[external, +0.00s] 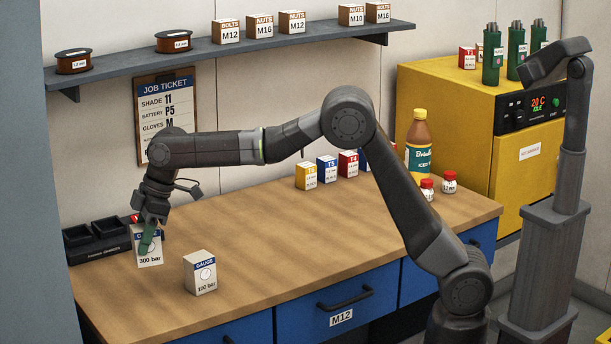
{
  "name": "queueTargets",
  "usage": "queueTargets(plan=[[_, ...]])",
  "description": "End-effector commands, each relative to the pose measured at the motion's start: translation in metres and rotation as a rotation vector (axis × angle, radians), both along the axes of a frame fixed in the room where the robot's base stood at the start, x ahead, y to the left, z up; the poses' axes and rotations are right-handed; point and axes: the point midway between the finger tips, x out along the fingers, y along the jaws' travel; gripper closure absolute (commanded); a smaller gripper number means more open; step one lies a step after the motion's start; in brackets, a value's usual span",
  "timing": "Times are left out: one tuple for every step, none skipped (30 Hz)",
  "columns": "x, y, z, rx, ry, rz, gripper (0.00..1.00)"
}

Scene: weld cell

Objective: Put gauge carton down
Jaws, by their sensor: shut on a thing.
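A white and blue gauge carton (150,258) labelled 300 bar is at the left end of the wooden workbench (290,240). My gripper (147,232) points down from above and is shut on this carton near its top. The fingers hide part of its label. The carton's base looks at or very near the bench top; I cannot tell whether it touches. A second gauge carton (200,273), labelled 100 bar, stands upright on the bench to the right, apart from my gripper.
A black tray (108,250) with compartments stands close behind the held carton. Small coloured cartons (306,176), a brown bottle (418,150) and red-capped jars (449,182) stand at the back right. The middle of the bench is clear. A shelf (240,45) runs above.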

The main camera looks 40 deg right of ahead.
Motion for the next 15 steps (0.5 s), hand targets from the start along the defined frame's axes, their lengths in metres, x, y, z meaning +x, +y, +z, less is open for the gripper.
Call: queueTargets(plan=[[0.023,-0.021,0.002,0.0,-0.001,-0.046,0.86],[0.034,-0.032,0.002,-0.001,0.001,-0.069,0.86],[0.05,-0.048,0.002,-0.001,0.0,-0.102,0.86],[0.061,-0.06,0.002,-0.001,0.001,-0.126,0.86],[0.072,-0.073,0.002,-0.001,0.001,-0.151,0.86],[0.086,-0.09,0.002,-0.001,0.001,-0.184,0.86],[0.096,-0.103,0.002,-0.001,0.001,-0.209,0.86],[0.106,-0.116,0.002,-0.001,0.0,-0.233,0.86],[0.119,-0.134,0.002,0.0,0.0,-0.265,0.86],[0.128,-0.147,0.002,0.0,0.0,-0.289,0.86],[0.136,-0.161,0.003,0.0,0.0,-0.314,0.86],[0.147,-0.18,0.003,0.0,-0.001,-0.347,0.86],[0.155,-0.195,0.003,0.0,0.0,-0.371,0.86],[0.163,-0.21,0.003,0.0,0.0,-0.395,0.86],[0.172,-0.229,0.003,0.0,-0.001,-0.428,0.86]])
